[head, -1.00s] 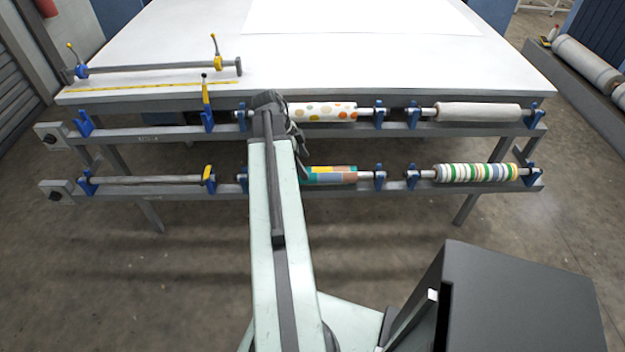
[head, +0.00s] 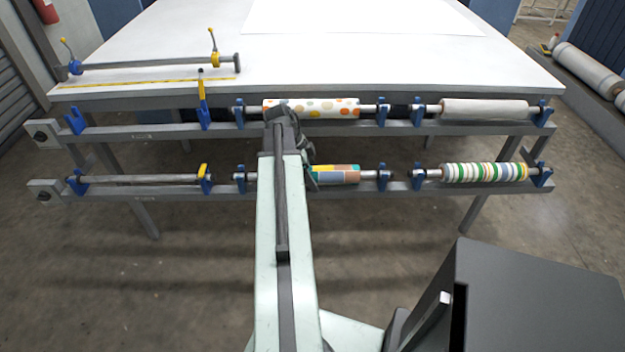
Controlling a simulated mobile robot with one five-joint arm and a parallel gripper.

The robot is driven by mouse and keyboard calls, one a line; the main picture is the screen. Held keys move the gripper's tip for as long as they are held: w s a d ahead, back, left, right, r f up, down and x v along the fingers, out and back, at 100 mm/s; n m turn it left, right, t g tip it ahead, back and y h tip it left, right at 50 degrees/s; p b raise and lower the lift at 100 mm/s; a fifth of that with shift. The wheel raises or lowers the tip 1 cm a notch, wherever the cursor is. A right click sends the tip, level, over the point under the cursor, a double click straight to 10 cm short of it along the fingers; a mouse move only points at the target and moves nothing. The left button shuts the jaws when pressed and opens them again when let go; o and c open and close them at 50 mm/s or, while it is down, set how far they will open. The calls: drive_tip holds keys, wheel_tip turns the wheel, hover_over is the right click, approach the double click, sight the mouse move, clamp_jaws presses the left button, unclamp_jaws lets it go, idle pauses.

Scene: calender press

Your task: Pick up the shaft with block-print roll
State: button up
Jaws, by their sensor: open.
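The block-print roll (head: 336,175), with teal, orange, blue and brown patches, sits on its shaft (head: 371,174) in blue brackets on the lower rail, middle position. Its left part is hidden behind my arm. My gripper (head: 306,150) is in front of the rack, at about the upper left of this roll in the picture. It is open and mostly hidden by my own arm. Contact with the roll cannot be made out.
A dotted roll (head: 325,108) is on the upper rail directly above, with a plain pale roll (head: 484,109) to its right. A striped roll (head: 484,172) is at lower right. A bare shaft (head: 140,180) is at lower left. The white table (head: 330,62) stands behind.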

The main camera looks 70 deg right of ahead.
sight(312, 168)
clamp_jaws()
drive_tip(key=shift+r, duration=0.1)
wheel_tip(312, 168, up, 10)
drive_tip(key=p, duration=1)
